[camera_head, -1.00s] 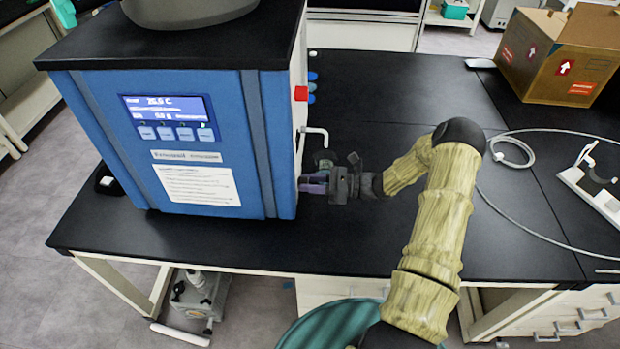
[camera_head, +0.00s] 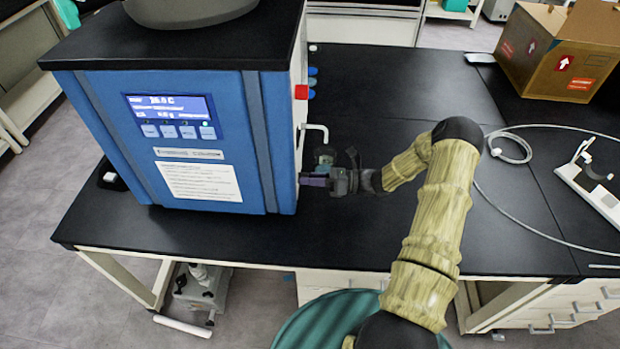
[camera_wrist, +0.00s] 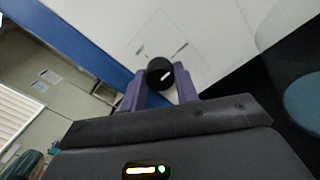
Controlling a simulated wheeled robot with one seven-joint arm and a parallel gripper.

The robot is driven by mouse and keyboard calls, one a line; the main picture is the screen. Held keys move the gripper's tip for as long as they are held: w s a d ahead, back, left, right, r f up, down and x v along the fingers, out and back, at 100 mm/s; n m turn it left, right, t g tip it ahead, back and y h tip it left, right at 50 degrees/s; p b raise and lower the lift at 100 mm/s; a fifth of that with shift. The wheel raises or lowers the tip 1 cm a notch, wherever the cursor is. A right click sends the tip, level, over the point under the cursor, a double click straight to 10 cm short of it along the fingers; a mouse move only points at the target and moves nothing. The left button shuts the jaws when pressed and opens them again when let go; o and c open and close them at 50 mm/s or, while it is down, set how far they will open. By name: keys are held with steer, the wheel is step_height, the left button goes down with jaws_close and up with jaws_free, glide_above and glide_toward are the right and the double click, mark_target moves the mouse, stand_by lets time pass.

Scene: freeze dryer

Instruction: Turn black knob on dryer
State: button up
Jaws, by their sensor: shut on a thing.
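The blue freeze dryer (camera_head: 200,120) stands at the left of the black bench, with a lit display on its front. In the wrist view the black knob (camera_wrist: 159,73) with a white mark sits on the dryer's white side panel (camera_wrist: 200,35). My gripper (camera_head: 313,180) reaches the lower right side of the dryer in the head view. In the wrist view its two purple fingers (camera_wrist: 158,92) stand on either side of the knob and are shut on it. The head view hides the knob behind the dryer's edge and my gripper.
A red button (camera_head: 301,92) and a white bent pipe (camera_head: 316,130) stick out of the dryer's side above my gripper. The bench middle is clear.

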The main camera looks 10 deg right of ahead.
steer(key=o, duration=1)
steer(key=shift+c, duration=0.2)
steer(key=shift+d, duration=0.1)
steer(key=b+v, duration=0.3)
steer(key=v, duration=1.4)
steer(key=shift+d+b, duration=0.15)
steer(key=shift+b, duration=0.25)
